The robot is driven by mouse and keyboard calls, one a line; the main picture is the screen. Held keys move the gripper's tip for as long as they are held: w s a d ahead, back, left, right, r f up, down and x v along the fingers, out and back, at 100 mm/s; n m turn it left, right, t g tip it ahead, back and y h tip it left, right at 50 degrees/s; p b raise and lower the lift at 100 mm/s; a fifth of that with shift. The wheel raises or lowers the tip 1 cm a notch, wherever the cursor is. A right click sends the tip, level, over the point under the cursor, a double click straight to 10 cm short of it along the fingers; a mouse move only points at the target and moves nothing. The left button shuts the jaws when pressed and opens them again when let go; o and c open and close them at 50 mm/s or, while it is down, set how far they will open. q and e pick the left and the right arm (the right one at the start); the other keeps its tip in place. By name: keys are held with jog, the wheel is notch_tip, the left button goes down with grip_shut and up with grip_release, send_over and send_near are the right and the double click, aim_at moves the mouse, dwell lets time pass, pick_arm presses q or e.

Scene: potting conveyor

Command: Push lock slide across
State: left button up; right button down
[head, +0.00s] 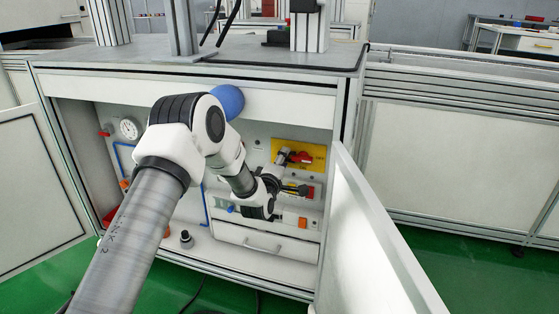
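A yellow plate (313,150) is on the back panel inside the open cabinet, with a red part (301,157) on it that looks like the lock slide or a switch handle. My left arm reaches into the cabinet from the left. My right gripper is not in view.
An open cabinet door (372,240) stands close on the right, and another open door (38,185) is on the left. A drawer with a handle (262,245) is below. A round gauge (129,129) is on the left of the panel. The worktop (250,58) overhangs the opening.

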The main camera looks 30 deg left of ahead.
pick_arm(q)
jog(key=shift+d, duration=0.1)
jog(key=v, duration=1.2)
